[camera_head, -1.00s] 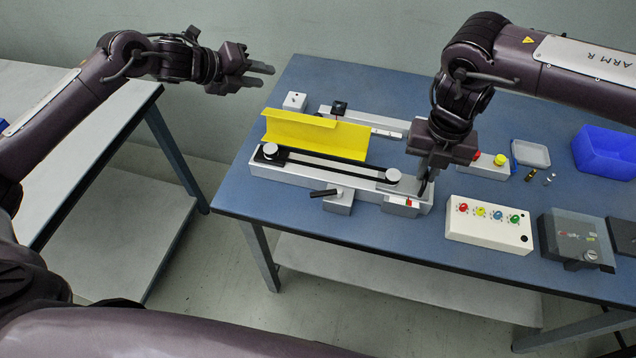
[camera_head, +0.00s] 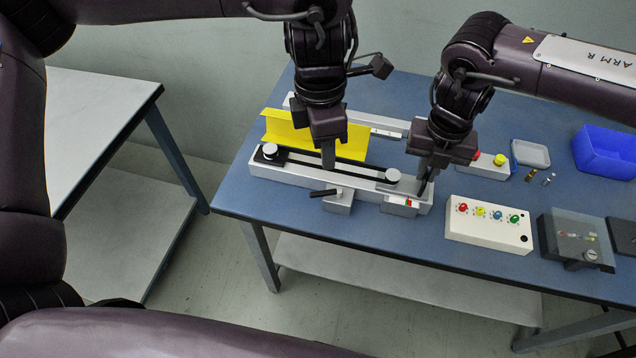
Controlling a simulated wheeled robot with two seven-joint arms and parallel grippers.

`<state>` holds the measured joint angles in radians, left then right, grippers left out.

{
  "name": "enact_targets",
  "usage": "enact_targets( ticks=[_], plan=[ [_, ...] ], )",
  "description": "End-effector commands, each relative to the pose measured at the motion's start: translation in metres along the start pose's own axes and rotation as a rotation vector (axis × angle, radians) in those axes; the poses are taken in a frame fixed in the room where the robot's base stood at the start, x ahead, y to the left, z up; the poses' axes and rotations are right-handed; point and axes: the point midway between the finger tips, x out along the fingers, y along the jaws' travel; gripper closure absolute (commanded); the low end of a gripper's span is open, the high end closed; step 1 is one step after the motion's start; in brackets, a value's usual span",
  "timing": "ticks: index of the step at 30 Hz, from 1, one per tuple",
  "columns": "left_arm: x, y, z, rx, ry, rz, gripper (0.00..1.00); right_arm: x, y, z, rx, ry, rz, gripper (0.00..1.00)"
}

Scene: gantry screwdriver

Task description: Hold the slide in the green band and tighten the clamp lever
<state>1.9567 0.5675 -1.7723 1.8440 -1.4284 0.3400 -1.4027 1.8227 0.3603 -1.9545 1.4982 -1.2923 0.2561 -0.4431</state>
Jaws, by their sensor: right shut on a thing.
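The grey slide unit (camera_head: 400,208) with a small red and green scale sits at the front right end of the long belt fixture (camera_head: 290,175). My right gripper (camera_head: 426,186) is down at this end, shut on part of the slide, which its fingers mostly hide. The clamp lever (camera_head: 324,193) is a black handle on a grey block at the fixture's front, pointing left. My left gripper (camera_head: 329,164) points down above the belt, just behind the lever and apart from it. Its fingers overlap in this view, so their opening does not show.
A yellow angled guard (camera_head: 285,130) stands behind the belt, partly hidden by my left gripper. A white box with coloured buttons (camera_head: 488,225), a grey device (camera_head: 575,240), a blue bin (camera_head: 605,150) and a yellow-button box (camera_head: 488,165) stand to the right. The table's front left is clear.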

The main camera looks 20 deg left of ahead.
Motion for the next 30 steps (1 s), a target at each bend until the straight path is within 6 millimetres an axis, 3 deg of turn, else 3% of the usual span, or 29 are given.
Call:
enact_targets(
  ticks=[7, 21, 30],
  plan=[
    [0.006, 0.003, -0.013, 0.029, 0.064, 0.035, 0.67, 0.000, -0.006, 0.002, 0.011, -0.002, -0.013, 1.00],
    [0.092, 0.005, -0.017, 0.027, 0.061, 0.033, 0.67, 0.000, -0.006, 0.002, 0.011, -0.002, -0.013, 1.00],
    [0.116, 0.006, -0.018, 0.026, 0.058, 0.034, 0.67, 0.000, -0.006, 0.002, 0.011, -0.002, -0.013, 1.00]
  ],
)
